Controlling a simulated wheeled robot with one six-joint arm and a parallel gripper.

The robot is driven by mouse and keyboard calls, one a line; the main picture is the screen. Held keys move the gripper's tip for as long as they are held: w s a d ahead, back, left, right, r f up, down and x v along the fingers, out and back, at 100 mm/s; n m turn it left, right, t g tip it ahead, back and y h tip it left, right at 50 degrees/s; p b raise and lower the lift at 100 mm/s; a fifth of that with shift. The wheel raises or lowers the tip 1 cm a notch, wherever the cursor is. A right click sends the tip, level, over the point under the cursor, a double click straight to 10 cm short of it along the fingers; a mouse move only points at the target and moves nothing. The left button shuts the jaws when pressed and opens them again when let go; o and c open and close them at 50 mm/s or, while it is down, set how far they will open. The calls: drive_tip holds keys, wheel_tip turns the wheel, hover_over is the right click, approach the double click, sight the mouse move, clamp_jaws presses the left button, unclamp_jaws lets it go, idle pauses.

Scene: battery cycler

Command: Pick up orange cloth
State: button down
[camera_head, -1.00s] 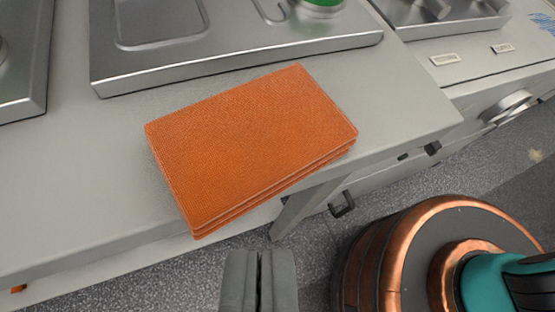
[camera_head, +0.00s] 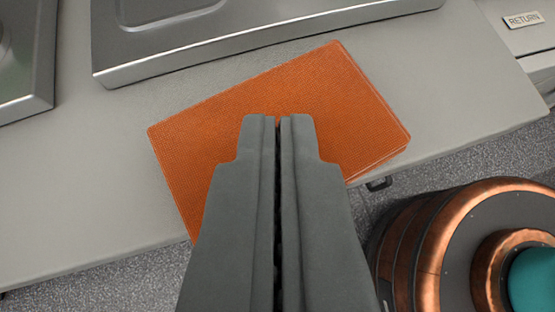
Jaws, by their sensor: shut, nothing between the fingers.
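The orange cloth (camera_head: 330,90) is a folded, textured rectangle lying flat near the front edge of the grey counter. It lies at a slant in the middle of the view. My gripper (camera_head: 278,118) is shut and empty, with its fingertips in front of the middle of the cloth. The gripper hides the cloth's lower middle part. I cannot tell whether the fingertips touch the cloth.
A metal tray (camera_head: 230,45) stands just behind the cloth, and another metal tray (camera_head: 30,95) is at the left. The grey counter (camera_head: 90,190) is bare left of the cloth. A label reading RETURN (camera_head: 524,20) is at the upper right. Speckled floor shows below the counter edge.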

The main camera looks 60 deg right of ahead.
sight(281, 94)
drive_tip(key=w+d, duration=0.1)
drive_tip(key=d+f, duration=0.1)
drive_tip(key=shift+w+d, duration=0.3)
drive_tip(key=shift+w, duration=0.1)
drive_tip(key=shift+f, duration=0.35)
drive_tip(key=shift+s+f, duration=0.1)
drive_tip(key=shift+a, duration=0.1)
drive_tip(key=shift+s+a+f, duration=0.1)
drive_tip(key=shift+s+a, duration=0.3)
drive_tip(key=shift+a+r, duration=0.25)
drive_tip(key=shift+r, duration=0.5)
drive_tip(key=shift+w, duration=0.1)
